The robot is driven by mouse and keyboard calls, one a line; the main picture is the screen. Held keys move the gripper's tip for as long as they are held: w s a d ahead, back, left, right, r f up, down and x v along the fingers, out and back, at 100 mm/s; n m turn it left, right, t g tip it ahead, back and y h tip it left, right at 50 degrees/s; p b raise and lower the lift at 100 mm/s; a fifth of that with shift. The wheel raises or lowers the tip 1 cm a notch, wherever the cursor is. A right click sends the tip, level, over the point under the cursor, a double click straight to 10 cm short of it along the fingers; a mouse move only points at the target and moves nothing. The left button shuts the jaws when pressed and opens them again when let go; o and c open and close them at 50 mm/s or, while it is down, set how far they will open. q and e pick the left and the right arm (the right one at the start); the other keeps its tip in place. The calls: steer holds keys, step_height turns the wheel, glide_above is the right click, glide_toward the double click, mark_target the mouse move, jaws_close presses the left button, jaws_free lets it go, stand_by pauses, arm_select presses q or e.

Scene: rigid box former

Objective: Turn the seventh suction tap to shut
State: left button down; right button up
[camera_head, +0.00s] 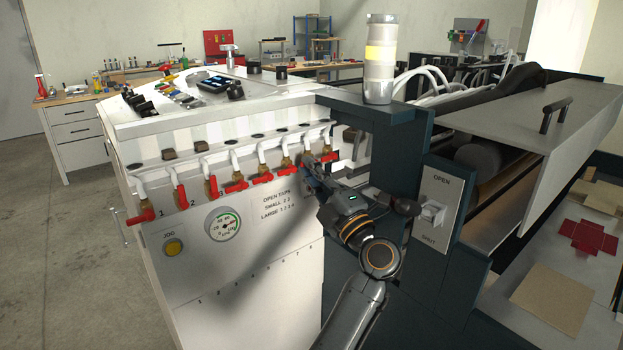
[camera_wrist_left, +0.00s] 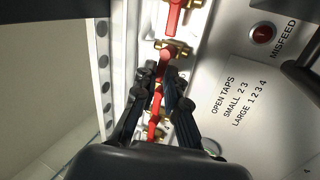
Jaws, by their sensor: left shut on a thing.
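A row of red-handled suction taps on brass valves runs along the front of the white machine. My left gripper (camera_head: 308,166) is at the right part of the row, shut on a red handle that appears to be the seventh suction tap; its fingers hide much of it. In the left wrist view my left gripper (camera_wrist_left: 160,78) has its two fingers on either side of this red handle (camera_wrist_left: 158,98). The neighbouring eighth tap (camera_wrist_left: 174,16) is above it in that view. The second tap (camera_head: 181,198) hangs down; the first tap (camera_head: 141,217) points sideways. My right gripper is not in view.
A label (camera_head: 279,203) lists open taps: small 2 3, large 1 2 3 4. A pressure gauge (camera_head: 224,225) and a yellow jog button (camera_head: 172,248) sit below the taps. A dark post with a light tower (camera_head: 380,60) and a switch panel (camera_head: 433,212) stand right of my gripper.

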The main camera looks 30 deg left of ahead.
arm_select(q)
steer(key=shift+f+n, duration=0.2)
steer(key=shift+n, duration=0.1)
steer(key=c, duration=1.4)
jaws_free()
steer(key=shift+r, duration=0.1)
